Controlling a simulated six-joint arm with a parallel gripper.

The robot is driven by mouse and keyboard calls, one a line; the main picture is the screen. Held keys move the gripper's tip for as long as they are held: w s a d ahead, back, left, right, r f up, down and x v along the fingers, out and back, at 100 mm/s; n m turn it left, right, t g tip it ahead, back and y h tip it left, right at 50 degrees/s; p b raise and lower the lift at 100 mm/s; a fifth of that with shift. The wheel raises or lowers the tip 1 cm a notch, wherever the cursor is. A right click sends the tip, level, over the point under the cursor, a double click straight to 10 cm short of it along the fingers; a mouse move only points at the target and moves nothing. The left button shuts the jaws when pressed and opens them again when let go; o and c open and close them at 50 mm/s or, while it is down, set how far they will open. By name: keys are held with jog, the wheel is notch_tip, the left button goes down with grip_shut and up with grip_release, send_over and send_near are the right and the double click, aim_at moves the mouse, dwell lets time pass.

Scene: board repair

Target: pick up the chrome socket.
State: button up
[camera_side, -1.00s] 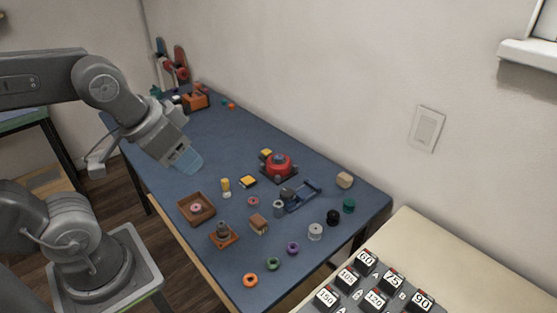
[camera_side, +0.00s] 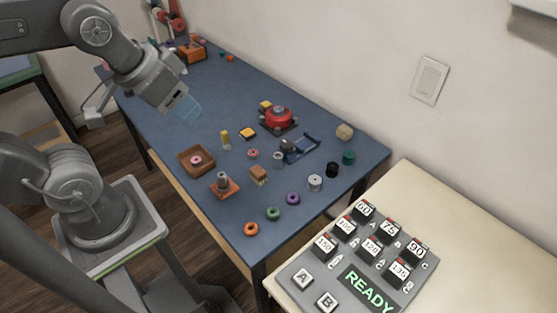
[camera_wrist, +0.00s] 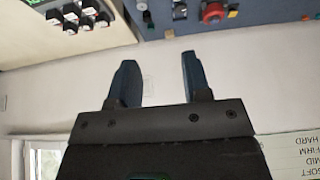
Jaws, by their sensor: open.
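A small grey metallic cylinder (camera_side: 278,159), which looks like the chrome socket, stands on the blue table beside the blue holder (camera_side: 300,148). A wider pale grey ring-like piece (camera_side: 315,183) stands to its right, so I am not fully sure which is the socket. My gripper (camera_side: 187,108) is open and empty, above the table's left part, up and left of these pieces. In the wrist view my gripper (camera_wrist: 159,60) shows two spread dark fingers against the wall. I cannot make out the socket for sure there.
A red button (camera_side: 278,118), a brown tray (camera_side: 196,161), an orange-based post (camera_side: 224,185), black (camera_side: 332,170) and green (camera_side: 348,157) cylinders and several coloured rings surround the grey pieces. A keypad reading READY (camera_side: 372,250) is on the pale table. The wall borders the far side.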

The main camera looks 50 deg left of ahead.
jog(key=shift+c, duration=0.4)
jog(key=n+g, duration=0.4)
jog(key=g, duration=0.2)
send_over(278, 155)
notch_tip(278, 155, down, 21)
jog(key=f, duration=0.8)
jog(key=shift+s, duration=0.3)
jog(key=shift+w+f, duration=0.15)
jog(key=shift+f, duration=1.25)
jog(key=shift+w+f, duration=0.15)
jog(key=shift+f, duration=1.25)
